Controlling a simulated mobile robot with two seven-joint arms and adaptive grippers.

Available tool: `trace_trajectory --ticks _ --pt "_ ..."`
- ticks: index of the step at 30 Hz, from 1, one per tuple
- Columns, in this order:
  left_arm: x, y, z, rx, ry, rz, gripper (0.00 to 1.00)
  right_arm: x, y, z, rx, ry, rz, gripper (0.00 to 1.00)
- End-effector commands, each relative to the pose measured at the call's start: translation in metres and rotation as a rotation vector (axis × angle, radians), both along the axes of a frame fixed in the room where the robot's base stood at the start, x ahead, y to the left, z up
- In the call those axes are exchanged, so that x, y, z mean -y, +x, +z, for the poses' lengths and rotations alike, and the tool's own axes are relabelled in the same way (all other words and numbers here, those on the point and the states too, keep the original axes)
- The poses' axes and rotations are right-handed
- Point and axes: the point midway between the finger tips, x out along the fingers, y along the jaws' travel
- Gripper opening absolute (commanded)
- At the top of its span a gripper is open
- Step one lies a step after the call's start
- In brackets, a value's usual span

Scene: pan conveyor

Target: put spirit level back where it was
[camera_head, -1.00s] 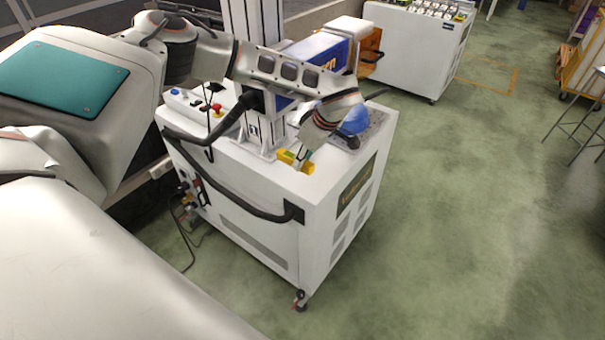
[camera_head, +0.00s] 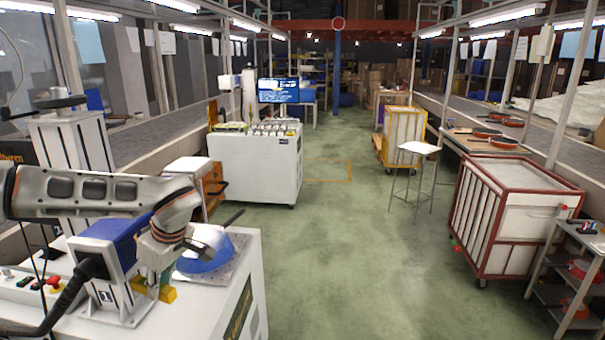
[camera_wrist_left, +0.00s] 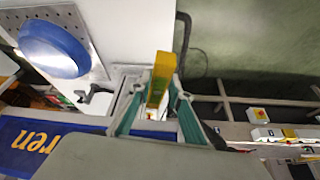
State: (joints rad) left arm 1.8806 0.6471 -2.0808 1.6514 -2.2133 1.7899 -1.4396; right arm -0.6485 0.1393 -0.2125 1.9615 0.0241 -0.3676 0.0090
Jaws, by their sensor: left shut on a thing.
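The spirit level is the yellow bar (camera_wrist_left: 160,72) between my left gripper's fingers in the left wrist view. Part of this yellow bar (camera_head: 167,294) also shows below the wrist in the head view. My left gripper (camera_wrist_left: 157,102) is shut on it. In the head view the left gripper (camera_head: 153,281) points down, low over the top of the white machine cabinet (camera_head: 205,312), beside the blue pan. I cannot tell whether the level touches the cabinet top. My right gripper is in neither view.
A blue round pan (camera_head: 207,252) lies on a perforated metal plate beside the gripper; it also shows in the wrist view (camera_wrist_left: 53,48). A blue marking head (camera_head: 112,240) stands close by. Beyond are another white cabinet (camera_head: 262,165), a stool (camera_head: 418,150) and a red-framed cart (camera_head: 505,215). The green aisle floor is clear.

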Motion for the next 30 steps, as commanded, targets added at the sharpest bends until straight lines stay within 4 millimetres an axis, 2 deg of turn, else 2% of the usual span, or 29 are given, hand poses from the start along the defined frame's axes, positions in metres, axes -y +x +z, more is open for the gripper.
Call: trace_trajectory --ticks 7,15,21,30 --pt "0.032 -0.04 -0.018 -0.001 -0.004 -0.535 0.0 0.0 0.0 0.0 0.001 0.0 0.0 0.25" --pt "0.08 -0.094 -0.022 0.002 -0.003 -1.086 0.0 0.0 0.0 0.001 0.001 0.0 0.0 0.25" --pt "0.099 -0.117 -0.019 0.001 -0.001 -1.274 0.0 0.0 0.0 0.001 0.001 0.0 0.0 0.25" --pt "0.101 -0.119 -0.018 0.002 0.002 -1.295 0.0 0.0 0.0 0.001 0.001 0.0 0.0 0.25"
